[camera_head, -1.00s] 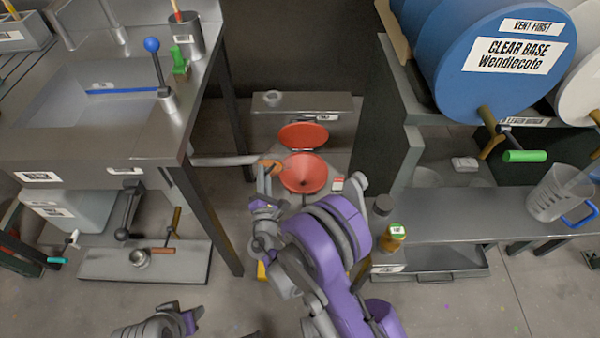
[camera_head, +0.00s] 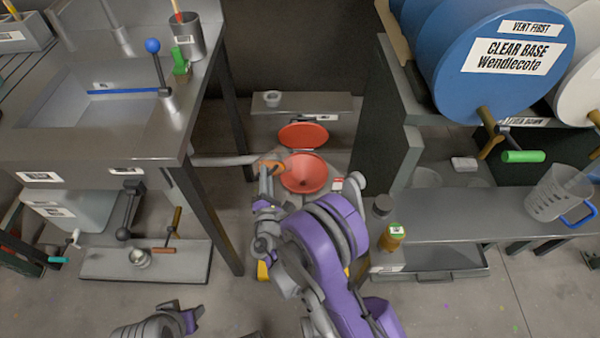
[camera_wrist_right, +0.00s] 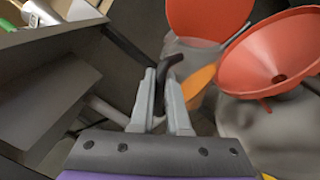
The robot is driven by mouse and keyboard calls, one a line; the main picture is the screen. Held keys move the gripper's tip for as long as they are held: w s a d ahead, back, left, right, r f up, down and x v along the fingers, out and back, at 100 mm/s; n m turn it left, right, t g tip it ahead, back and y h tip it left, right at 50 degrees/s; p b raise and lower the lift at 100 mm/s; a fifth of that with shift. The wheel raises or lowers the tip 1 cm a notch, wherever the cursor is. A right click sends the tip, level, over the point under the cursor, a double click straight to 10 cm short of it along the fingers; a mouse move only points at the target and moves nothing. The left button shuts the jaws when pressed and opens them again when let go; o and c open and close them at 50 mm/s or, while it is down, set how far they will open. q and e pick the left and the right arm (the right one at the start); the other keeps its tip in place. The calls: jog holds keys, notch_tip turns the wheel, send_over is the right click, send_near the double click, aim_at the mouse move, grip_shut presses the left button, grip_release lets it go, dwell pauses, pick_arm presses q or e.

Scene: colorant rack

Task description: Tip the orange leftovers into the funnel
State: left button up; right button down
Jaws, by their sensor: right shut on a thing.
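The red funnel (camera_head: 304,173) sits low in the middle with its round red lid (camera_head: 303,134) raised behind it. The funnel also shows at the right of the right wrist view (camera_wrist_right: 275,58). My right gripper (camera_head: 267,174) is at the funnel's left edge. Its fingers are nearly together, shut on an orange-brown handle-like piece (camera_head: 272,166). This piece (camera_wrist_right: 198,84) shows beside a dark curved part (camera_wrist_right: 170,68) at the fingertips; what is exactly between them is partly hidden. No orange liquid is clearly visible. My left gripper (camera_head: 188,320) is low at the left, its fingers unclear.
A grey bar (camera_head: 225,160) runs left from the held piece toward the sink bench (camera_head: 150,145). An amber jar (camera_head: 392,236) stands on the right low bench (camera_head: 470,220), with a clear beaker (camera_head: 560,193) farther right. Dark open floor lies in front.

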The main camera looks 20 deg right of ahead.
aim_at(283, 170)
jog(key=shift+s+d+r+m+p, duration=0.15)
jog(key=shift+d+r+m+p, duration=0.25)
jog(key=shift+r+m+p, duration=0.4)
jog(key=shift+s+d+f+m+t, duration=0.1)
jog(key=shift+d+f+m+t, duration=0.3)
jog(key=shift+m, duration=0.6)
dwell(1.0)
jog(key=shift+s+d+r+m, duration=0.2)
jog(key=shift+d+m, duration=0.25)
jog(key=shift+d, duration=0.15)
jog(key=shift+s+d+r+m, duration=0.1)
jog(key=shift+d+r+m, duration=0.05)
jog(key=shift+d+m, duration=0.35)
dwell(1.2)
jog(key=shift+s+d+r+m+h, duration=0.1)
jog(key=shift+d+r+m+h, duration=0.25)
jog(key=shift+d+m, duration=0.3)
dwell(0.9)
jog(key=a+n, duration=0.1)
jog(key=a+f+n, duration=0.1)
jog(key=a, duration=0.1)
jog(key=shift+w+a+f+n, duration=0.25)
jog(key=shift+w+f+n, duration=0.1)
jog(key=shift+n, duration=0.05)
jog(key=shift+w+a+r+n, duration=0.15)
jog(key=shift+a+n, duration=0.1)
jog(key=shift+n, duration=0.35)
jog(key=shift+r, duration=0.1)
